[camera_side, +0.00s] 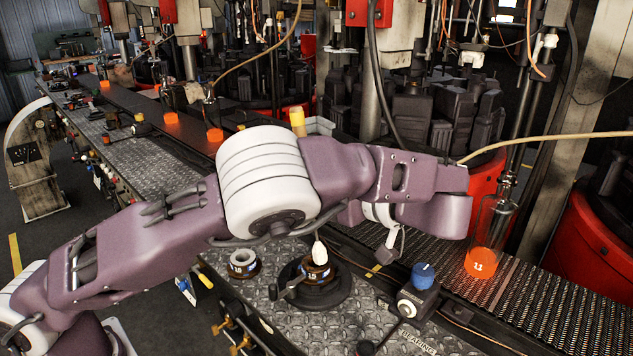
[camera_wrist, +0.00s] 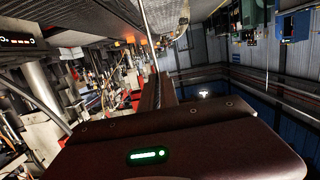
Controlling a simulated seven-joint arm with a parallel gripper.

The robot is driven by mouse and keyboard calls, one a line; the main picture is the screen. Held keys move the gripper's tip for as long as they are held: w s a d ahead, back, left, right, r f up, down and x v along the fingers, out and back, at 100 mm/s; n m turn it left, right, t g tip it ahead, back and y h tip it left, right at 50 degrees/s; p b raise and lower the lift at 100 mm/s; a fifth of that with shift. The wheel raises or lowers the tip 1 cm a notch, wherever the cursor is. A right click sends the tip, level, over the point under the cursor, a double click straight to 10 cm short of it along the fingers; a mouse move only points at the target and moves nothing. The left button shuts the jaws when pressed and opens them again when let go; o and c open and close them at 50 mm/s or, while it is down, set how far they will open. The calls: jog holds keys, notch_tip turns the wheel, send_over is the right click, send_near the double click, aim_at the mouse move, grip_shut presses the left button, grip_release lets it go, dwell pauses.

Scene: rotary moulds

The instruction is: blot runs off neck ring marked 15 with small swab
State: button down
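A dark neck ring (camera_side: 316,272) with an amber-brown band sits on a round black base on the diamond-plate bench in the side view. Its mark is small and looks like 15 or 18; I cannot tell which. A small swab (camera_side: 319,252) with a pale, bulb-shaped head hangs upright at the ring's top edge; whether it touches is unclear. The swab's upper part is hidden behind my arm. My gripper's fingertips are hidden in the side view. The wrist view shows mainly my dark housing with a green light, and no clear fingertips.
A second metal ring (camera_side: 243,262) lies left of the neck ring. A box with a blue knob (camera_side: 423,276) stands to the right. A glowing orange glass piece (camera_side: 481,262) stands on the conveyor (camera_side: 545,312) behind. Red-based machines crowd the back.

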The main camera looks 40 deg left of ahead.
jog(key=shift+f, duration=0.45)
jog(key=shift+a+r, duration=0.15)
jog(key=shift+a, duration=0.85)
jog(key=shift+d+f, duration=0.2)
jog(key=shift+d, duration=0.8)
jog(key=shift+a+r, duration=0.1)
jog(key=shift+a, duration=0.9)
jog(key=shift+d+f, duration=0.2)
jog(key=shift+d, duration=0.85)
